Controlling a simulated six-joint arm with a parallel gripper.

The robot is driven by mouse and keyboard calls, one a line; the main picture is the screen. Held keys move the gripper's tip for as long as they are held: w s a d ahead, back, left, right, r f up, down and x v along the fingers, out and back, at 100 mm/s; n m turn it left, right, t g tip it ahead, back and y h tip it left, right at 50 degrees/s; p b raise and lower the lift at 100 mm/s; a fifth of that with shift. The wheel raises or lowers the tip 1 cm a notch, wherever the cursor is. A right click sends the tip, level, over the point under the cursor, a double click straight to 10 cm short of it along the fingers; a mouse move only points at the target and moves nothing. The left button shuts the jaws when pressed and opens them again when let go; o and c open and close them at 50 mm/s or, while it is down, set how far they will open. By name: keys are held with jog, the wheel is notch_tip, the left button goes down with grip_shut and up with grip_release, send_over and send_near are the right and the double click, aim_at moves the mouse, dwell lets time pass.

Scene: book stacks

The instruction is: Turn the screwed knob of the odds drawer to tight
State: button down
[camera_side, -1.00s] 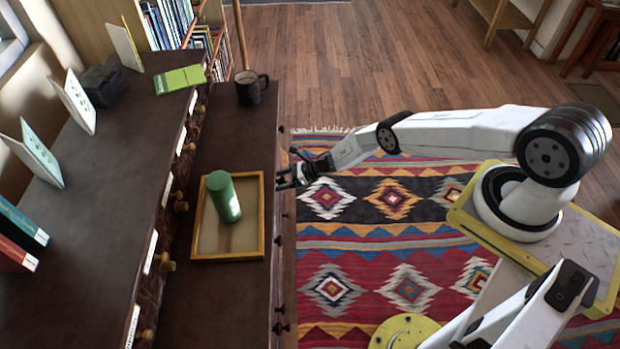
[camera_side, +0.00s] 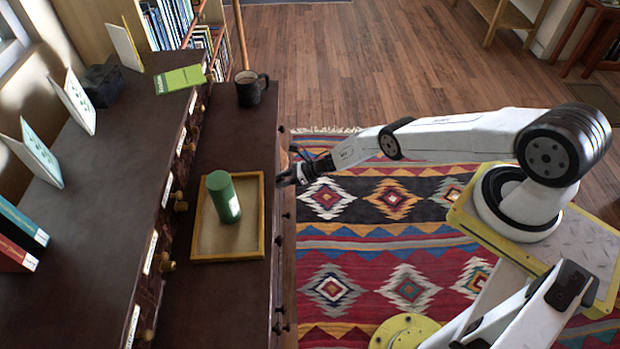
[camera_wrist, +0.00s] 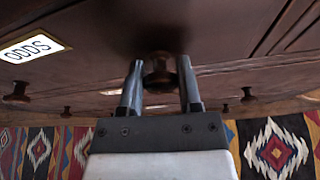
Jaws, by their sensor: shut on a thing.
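The ODDS label (camera_wrist: 34,48) is on the dark wooden drawer front, at the upper left in the wrist view. A round brown knob (camera_wrist: 158,72) is on the drawer front to the right of the label. My gripper (camera_wrist: 160,68) has one finger on each side of this knob and is shut on it. In the side view, my gripper (camera_side: 287,178) reaches the front face of the dark cabinet (camera_side: 230,310), beside the wooden tray. The knob is hidden there by the gripper. Any turn mark on the knob is too small to tell.
A green cylinder (camera_side: 224,197) stands in the yellow-edged tray (camera_side: 256,255) on the cabinet top. A dark mug (camera_side: 248,92) is behind it. Other knobs (camera_wrist: 17,94) show on the front. A patterned rug (camera_side: 400,255) covers the floor in front.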

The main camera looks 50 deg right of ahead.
jog(key=shift+m, duration=0.3)
jog(key=shift+c, duration=1.4)
grip_release()
jog(key=shift+s+d+r, duration=0.1)
jog(key=shift+d, duration=0.2)
jog(key=shift+s+d, duration=0.1)
jog(key=v, duration=0.7)
jog(key=shift+r, duration=0.1)
